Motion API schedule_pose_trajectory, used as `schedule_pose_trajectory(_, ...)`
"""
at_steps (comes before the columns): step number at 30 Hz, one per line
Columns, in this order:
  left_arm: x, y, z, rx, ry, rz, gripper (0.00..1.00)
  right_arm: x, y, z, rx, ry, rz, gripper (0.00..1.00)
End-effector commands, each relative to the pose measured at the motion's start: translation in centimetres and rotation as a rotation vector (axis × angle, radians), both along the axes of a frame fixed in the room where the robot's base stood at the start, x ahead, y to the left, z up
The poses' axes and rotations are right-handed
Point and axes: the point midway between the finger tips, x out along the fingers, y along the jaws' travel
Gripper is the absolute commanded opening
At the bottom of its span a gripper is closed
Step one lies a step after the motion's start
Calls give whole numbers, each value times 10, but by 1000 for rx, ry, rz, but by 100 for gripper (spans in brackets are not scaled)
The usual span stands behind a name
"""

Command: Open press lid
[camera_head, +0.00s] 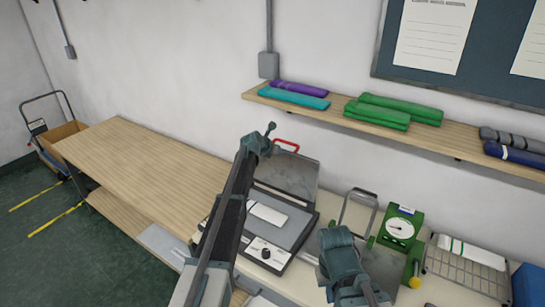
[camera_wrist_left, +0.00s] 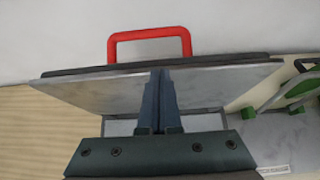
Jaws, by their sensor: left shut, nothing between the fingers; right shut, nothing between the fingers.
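The press stands on the bench with its grey lid (camera_head: 290,172) raised and tilted back from the base (camera_head: 268,256). A red handle (camera_head: 286,145) is on the lid's upper edge. A folded white cloth (camera_head: 267,214) lies on the press bed. My left gripper (camera_head: 270,130) is shut and empty by the lid's upper left corner. In the left wrist view its closed fingers (camera_wrist_left: 157,95) are in front of the lid plate (camera_wrist_left: 220,84), below the red handle (camera_wrist_left: 150,34); contact is unclear. My right gripper (camera_head: 342,262) is shut and empty, right of the press.
A green dial scale (camera_head: 400,228) and a wire rack (camera_head: 465,268) with a white cloth stand to the right. A shelf (camera_head: 460,144) with rolled fabrics is on the wall above. The wooden table (camera_head: 140,165) on the left is clear.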

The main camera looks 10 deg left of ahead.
Motion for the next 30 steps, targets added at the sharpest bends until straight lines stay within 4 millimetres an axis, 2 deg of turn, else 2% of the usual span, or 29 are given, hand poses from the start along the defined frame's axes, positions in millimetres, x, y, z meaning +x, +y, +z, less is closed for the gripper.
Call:
schedule_pose_trajectory(1,11,-3,2,0,0,0,0,0,0,2,0,0,0,0)
schedule_pose_trajectory(3,20,-6,2,0,0,0,0,0,0,2,0,0,-1,0)
schedule_pose_trajectory(12,41,-15,2,0,-1,0,0,0,0,2,0,0,-1,0)
schedule_pose_trajectory(30,47,-17,3,-2,-3,1,0,0,0,2,0,0,-1,0)
